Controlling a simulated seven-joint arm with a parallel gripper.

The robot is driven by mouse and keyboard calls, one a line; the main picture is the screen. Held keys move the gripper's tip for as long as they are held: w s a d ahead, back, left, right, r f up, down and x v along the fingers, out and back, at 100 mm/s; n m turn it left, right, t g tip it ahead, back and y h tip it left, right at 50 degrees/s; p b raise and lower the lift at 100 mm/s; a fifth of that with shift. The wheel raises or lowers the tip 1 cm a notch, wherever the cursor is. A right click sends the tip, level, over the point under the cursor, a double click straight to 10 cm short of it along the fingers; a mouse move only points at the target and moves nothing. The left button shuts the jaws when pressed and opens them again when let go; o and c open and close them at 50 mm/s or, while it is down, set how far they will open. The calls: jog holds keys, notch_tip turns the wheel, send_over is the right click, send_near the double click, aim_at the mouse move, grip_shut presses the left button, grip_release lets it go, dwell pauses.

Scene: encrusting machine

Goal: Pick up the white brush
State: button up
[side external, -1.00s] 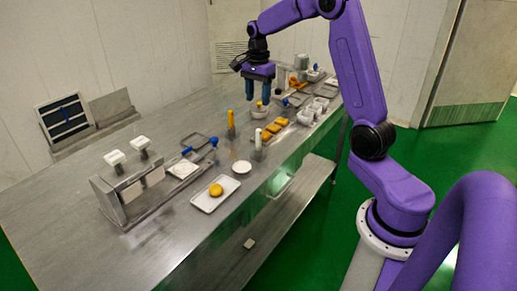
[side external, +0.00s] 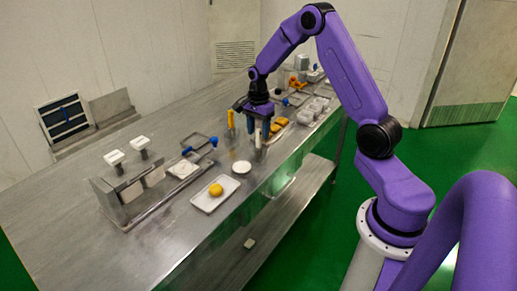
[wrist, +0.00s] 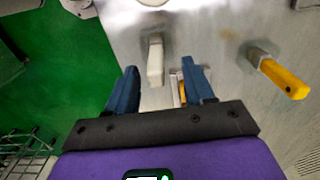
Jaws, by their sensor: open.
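The white brush (side external: 258,141) stands upright near the front edge of the steel table, its pale handle pointing up. In the wrist view the white brush (wrist: 155,62) lies ahead, in line with the gap between the fingers. My gripper (side external: 258,127) is open and empty, with its blue fingers pointing down around the top of the handle in the side view. In the wrist view my gripper (wrist: 159,70) has a finger on each side of the handle's line. I cannot tell whether either finger touches it.
A yellow-handled brush (side external: 230,120) stands close by on the left, and to the right in the wrist view (wrist: 282,76). A round white dish (side external: 241,167) and a tray with a yellow piece (side external: 215,190) are nearer. Yellow pieces (side external: 277,126) lie behind.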

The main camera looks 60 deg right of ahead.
aim_at(258, 144)
jog(key=shift+s+a+f, duration=0.1)
jog(key=shift+f, duration=1.05)
jog(key=shift+s+a+f, duration=0.1)
jog(key=shift+f, duration=1.05)
grip_shut()
jog(key=shift+r, duration=0.15)
